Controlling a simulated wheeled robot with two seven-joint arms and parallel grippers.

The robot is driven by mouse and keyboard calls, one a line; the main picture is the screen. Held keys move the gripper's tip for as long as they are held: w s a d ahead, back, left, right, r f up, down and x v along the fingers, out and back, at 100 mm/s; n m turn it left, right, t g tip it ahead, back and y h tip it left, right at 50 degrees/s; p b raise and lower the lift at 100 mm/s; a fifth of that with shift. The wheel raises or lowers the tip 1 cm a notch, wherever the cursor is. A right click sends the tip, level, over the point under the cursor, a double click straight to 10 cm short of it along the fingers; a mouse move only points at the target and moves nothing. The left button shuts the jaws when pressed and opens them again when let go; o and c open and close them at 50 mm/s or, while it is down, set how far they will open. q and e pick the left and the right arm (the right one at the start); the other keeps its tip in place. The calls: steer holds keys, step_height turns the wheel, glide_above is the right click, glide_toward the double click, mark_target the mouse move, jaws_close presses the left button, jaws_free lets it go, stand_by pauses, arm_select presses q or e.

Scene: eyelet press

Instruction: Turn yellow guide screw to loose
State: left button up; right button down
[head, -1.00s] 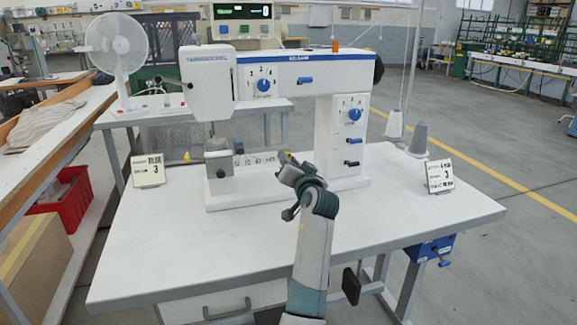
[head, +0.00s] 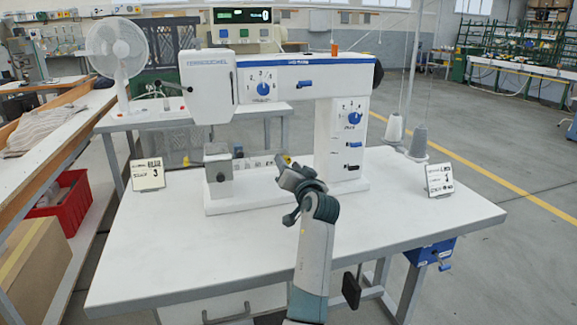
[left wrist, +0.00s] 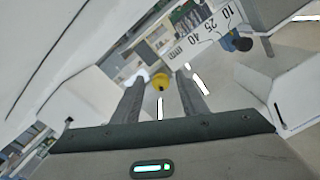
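The yellow guide screw (head: 286,159) shows as a small yellow spot on the white sewing machine's base, just beyond my left gripper. In the left wrist view it is a round yellow knob (left wrist: 160,80) seen between the two fingertips. My left gripper (head: 280,169) is open, its fingers pointing at the screw with one on each side of it in the picture. I cannot tell whether the fingers touch it or how deep it sits between them. A scale with numbers (left wrist: 208,32) lies beyond the fingers. My right gripper is not in view.
The machine's white head (head: 207,88) hangs at the left and its column (head: 326,140) stands right of my gripper. Small cards (head: 147,174) (head: 439,180) stand on the white table (head: 250,255). The table's front is clear.

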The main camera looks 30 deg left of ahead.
arm_select(q)
steer(key=v, duration=0.7)
steer(key=shift+d+f, duration=0.1)
stand_by(0.5)
